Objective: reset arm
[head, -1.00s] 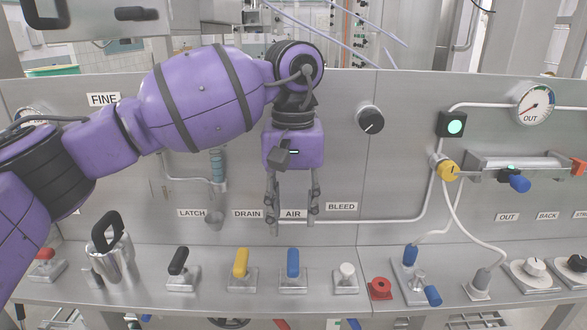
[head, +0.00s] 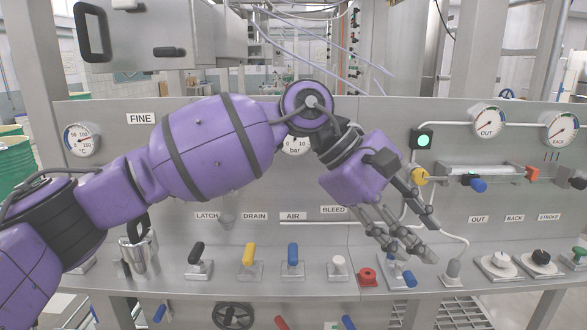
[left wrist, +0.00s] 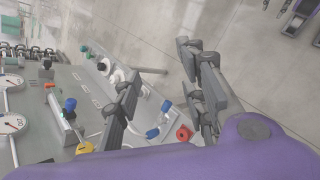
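My left arm (head: 215,135) comes in from the left, bent across the front of the steel panel (head: 270,185). Its left gripper (head: 421,240) points down and to the right, above the right part of the control ledge. In the left wrist view, the gripper (left wrist: 158,78) has its fingers spread apart with nothing between them. In the head view, its fingers overlap the area near the red button (head: 367,276) and the blue-handled valve (head: 409,279); I cannot tell the gap to them. My right gripper is in neither view.
The ledge carries a black lever (head: 197,254), a yellow lever (head: 249,254), a blue lever (head: 293,254) and a white knob (head: 338,262). A green-lit box (head: 423,140), a yellow knob (head: 419,175) and gauges (head: 487,121) are on the panel's right. Open floor (left wrist: 255,60) shows in the wrist view.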

